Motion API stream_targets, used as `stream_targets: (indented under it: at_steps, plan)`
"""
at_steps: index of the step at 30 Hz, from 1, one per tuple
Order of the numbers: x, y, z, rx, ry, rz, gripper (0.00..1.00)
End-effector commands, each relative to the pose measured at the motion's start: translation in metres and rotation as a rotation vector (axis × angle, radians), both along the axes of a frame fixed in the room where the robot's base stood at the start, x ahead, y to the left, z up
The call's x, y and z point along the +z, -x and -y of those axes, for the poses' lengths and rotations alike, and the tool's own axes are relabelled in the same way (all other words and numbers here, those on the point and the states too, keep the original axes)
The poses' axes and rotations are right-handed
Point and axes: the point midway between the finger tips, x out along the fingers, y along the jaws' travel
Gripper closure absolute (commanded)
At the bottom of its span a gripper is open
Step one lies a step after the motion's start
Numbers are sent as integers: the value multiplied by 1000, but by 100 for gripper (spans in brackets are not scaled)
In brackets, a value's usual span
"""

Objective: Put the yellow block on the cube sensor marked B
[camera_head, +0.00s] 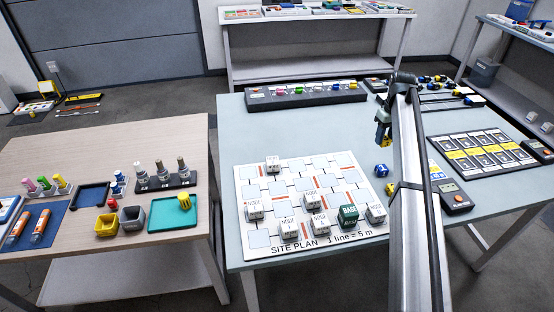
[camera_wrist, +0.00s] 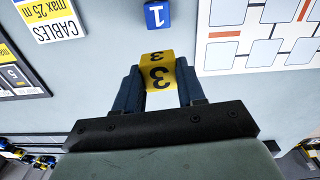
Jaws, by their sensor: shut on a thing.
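My gripper (camera_wrist: 160,88) is shut on a yellow block (camera_wrist: 158,70) marked with a black 3. In the head view the yellow block (camera_head: 383,141) hangs between the fingers, above the grey-blue table to the right of the site plan. Several white cube sensors marked NODE stand on the plan, among them one at the back (camera_head: 272,164), one at the left (camera_head: 254,209), one in the middle (camera_head: 311,201), two at the front (camera_head: 289,228) (camera_head: 319,224) and one at the right (camera_head: 376,212). Their letters are too small to read surely, so I cannot tell which is B.
A green BASE cube (camera_head: 348,217) stands among the sensors on the site plan (camera_head: 262,245). A blue block (camera_head: 381,170) marked 1 lies on the table below my gripper, with another small block (camera_head: 390,189) nearer. A black tray (camera_head: 305,96) lies at the back.

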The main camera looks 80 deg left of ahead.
Motion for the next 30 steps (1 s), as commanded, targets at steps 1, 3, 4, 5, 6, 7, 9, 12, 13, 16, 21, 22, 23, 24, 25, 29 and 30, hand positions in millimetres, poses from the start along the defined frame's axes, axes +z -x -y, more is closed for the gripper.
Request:
stream_targets:
  at_steps: [1,3,4,5,6,7,9,12,13,16,21,22,23,24,25,29,30]
  plan:
    - [3,24,-11,27,0,0,90]
    - [6,53,-23,58,0,0,90]
    - [7,64,-28,71,0,0,90]
    - [8,77,-33,84,0,0,90]
    - [10,93,-38,101,0,0,90]
    - [11,106,-42,115,0,0,90]
    - [14,136,-51,146,0,0,90]
    - [19,178,-61,190,0,0,90]
    - [21,191,-64,203,0,0,90]
    - [26,234,-70,247,-1,0,90]
    - [35,301,-75,314,0,0,90]
    - [37,310,-76,321,0,0,90]
    - [38,320,-76,330,0,0,90]
    - [39,331,-75,336,0,0,90]
    - [41,339,-75,342,0,0,90]
    - [45,369,-72,345,0,0,90]
    - [47,378,-70,340,0,0,90]
